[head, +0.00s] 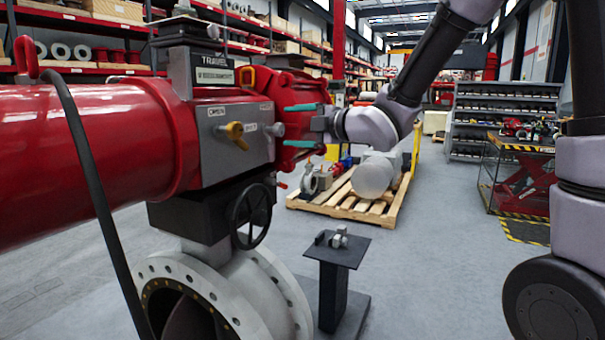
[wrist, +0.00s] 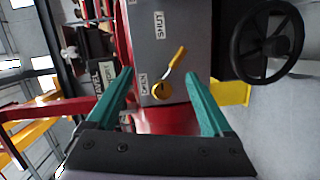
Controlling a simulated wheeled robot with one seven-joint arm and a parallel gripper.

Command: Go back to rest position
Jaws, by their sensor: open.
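The valve actuator (head: 235,115) is a grey box on a red cylinder, with OPEN and SHUT labels on its panel. A yellow lever (head: 236,134) sits on the panel; in the wrist view the lever (wrist: 173,68) has its pivot by the OPEN label and its handle angled partway toward SHUT. My gripper (head: 287,126) has teal fingers, open, just right of the panel in the head view. In the wrist view my gripper (wrist: 158,76) has its fingers spread either side of the lever, touching nothing that I can see.
A black handwheel (head: 250,216) sits below the panel, above a white flanged valve (head: 215,285). A dark pedestal (head: 337,250) with a small fitting stands below my arm. A wooden pallet (head: 350,200) lies behind. Grey floor is free to the right.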

